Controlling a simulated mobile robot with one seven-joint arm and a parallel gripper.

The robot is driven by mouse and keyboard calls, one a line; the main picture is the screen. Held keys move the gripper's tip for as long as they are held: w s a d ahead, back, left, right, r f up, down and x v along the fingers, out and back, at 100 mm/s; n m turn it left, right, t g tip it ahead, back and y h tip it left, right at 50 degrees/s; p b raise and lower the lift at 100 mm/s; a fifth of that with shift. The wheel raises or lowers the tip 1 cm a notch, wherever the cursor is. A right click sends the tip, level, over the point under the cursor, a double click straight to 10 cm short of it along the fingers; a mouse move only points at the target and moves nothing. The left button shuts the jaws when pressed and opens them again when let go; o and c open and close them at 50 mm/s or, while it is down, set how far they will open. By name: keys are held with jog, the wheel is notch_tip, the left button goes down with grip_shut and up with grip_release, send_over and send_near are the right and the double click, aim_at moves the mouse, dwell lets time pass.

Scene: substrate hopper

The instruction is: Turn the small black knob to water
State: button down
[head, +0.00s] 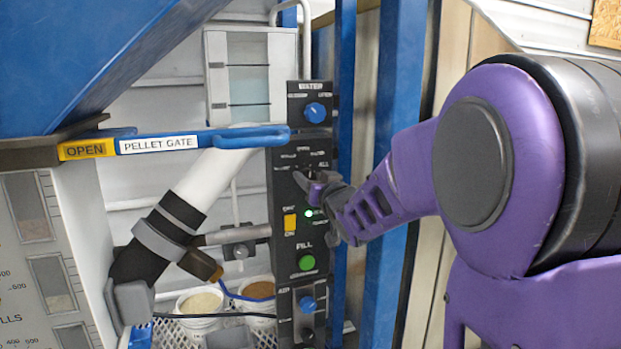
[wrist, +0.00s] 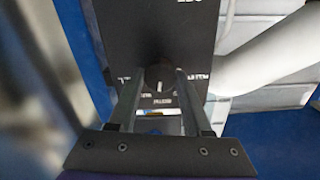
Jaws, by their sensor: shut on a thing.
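The small black knob (wrist: 159,75) sits on the dark control panel, between the two fingers of my gripper (wrist: 160,82) in the wrist view. The fingers are shut on its sides. A white pointer mark on the knob points down in the wrist view, toward a printed label. The labels around it are upside down and too blurred to read surely. In the head view my gripper (head: 308,184) reaches the panel (head: 281,178) from the right, and its fingers hide the knob.
A blue knob (head: 315,112) sits above on the panel. A yellow switch (head: 290,221), a green button (head: 307,262) and a lower blue knob (head: 308,304) sit below. The blue pellet gate lever (head: 245,137) passes close on the left. A blue post (head: 398,90) stands right of the panel.

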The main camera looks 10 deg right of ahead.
jog(key=m+p, duration=0.1)
jog(key=m, duration=0.5)
jog(key=shift+d+p, duration=0.1)
jog(key=shift+p, duration=0.2)
dwell(0.4)
jog(key=shift+c, duration=1.7)
grip_release()
